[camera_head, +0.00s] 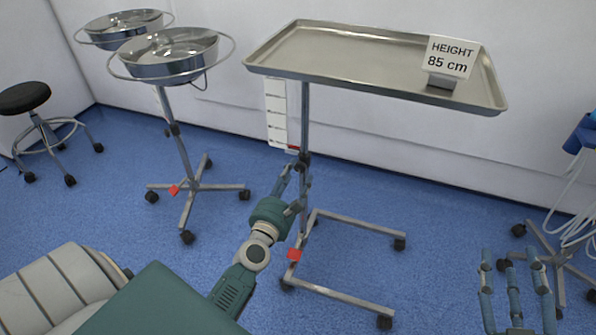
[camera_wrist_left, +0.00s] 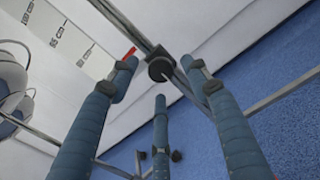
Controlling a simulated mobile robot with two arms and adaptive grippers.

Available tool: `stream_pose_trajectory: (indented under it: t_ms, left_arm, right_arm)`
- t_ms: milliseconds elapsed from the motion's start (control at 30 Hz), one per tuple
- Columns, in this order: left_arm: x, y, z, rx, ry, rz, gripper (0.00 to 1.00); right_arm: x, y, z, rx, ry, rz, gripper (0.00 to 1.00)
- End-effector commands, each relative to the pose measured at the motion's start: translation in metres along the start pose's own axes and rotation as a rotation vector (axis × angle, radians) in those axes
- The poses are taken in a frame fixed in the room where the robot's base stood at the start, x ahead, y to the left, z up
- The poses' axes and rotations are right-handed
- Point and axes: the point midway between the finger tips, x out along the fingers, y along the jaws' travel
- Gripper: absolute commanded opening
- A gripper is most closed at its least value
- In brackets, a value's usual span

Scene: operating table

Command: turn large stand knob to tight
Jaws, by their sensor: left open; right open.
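The large stand (camera_head: 305,122) holds a steel tray on a single post above a wheeled U-shaped base. Its black knob (camera_head: 302,161) sits on the post at the lower end of the white height scale. In the left wrist view the knob (camera_wrist_left: 160,68) shows as a round black disc just beyond my fingertips. My left gripper (camera_head: 294,178) is open, its fingers pointing up at the knob and spread around its near side. I see no clear contact. My right gripper (camera_head: 516,275) is open and empty at the lower right, far from the stand.
The tray (camera_head: 350,50) carries a sign (camera_head: 449,57) reading "HEIGHT 85 cm". A height scale (camera_head: 277,112) with a red marker (camera_head: 292,149) hangs beside the post. A double-bowl stand (camera_head: 182,145) stands to the left, a stool (camera_head: 25,98) farther left. Blue floor is open between them.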

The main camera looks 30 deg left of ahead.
Motion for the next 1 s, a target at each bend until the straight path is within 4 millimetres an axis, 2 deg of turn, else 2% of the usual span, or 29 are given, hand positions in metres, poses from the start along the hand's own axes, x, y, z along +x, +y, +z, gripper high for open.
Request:
stream_pose_trajectory:
  t_ms: [100,200,533,767,1000]
  left_arm:
    - [0.015,0.0,0.0,0.001,-0.001,0.001,0.48]
    - [0.022,0.0,-0.001,0.001,0.0,0.0,0.48]
    - [0.025,0.0,-0.001,0.002,0.001,-0.001,0.48]
    - [0.025,0.0,0.0,0.002,0.0,-0.001,0.03]
    - [0.025,0.0,0.0,0.006,-0.001,-0.001,0.03]
  right_arm:
    - [0.0,0.0,-0.001,0.0,0.004,0.0,0.48]
    - [0.0,0.0,-0.001,0.0,0.007,0.0,0.48]
    - [0.0,0.0,-0.002,0.0,0.01,0.0,0.48]
    - [0.0,0.0,-0.002,0.0,0.01,-0.001,0.48]
    - [0.0,-0.001,-0.003,0.001,0.01,-0.001,0.48]
